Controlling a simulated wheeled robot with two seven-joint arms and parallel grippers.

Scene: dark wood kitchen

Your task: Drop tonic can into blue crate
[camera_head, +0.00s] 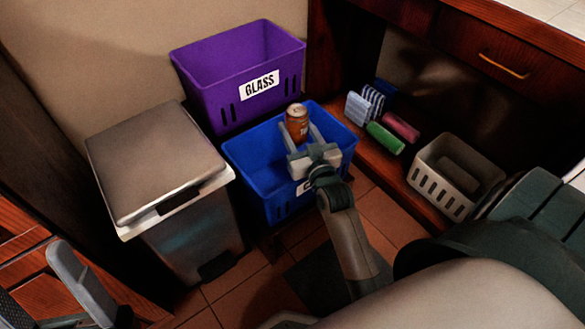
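The tonic can (298,125) is orange-brown with a light top. It is held upright, slightly tilted, over the blue crate (252,158). My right gripper (298,127) reaches in from the lower right and is shut on the can, one finger on each side.
A purple crate (208,92) labelled GLASS stands behind the blue crate. A metal pedal bin (155,165) with a closed lid is at left. A low shelf at right holds sponges (357,108), green (385,138) and pink rolls (401,126) and a grey basket (437,183).

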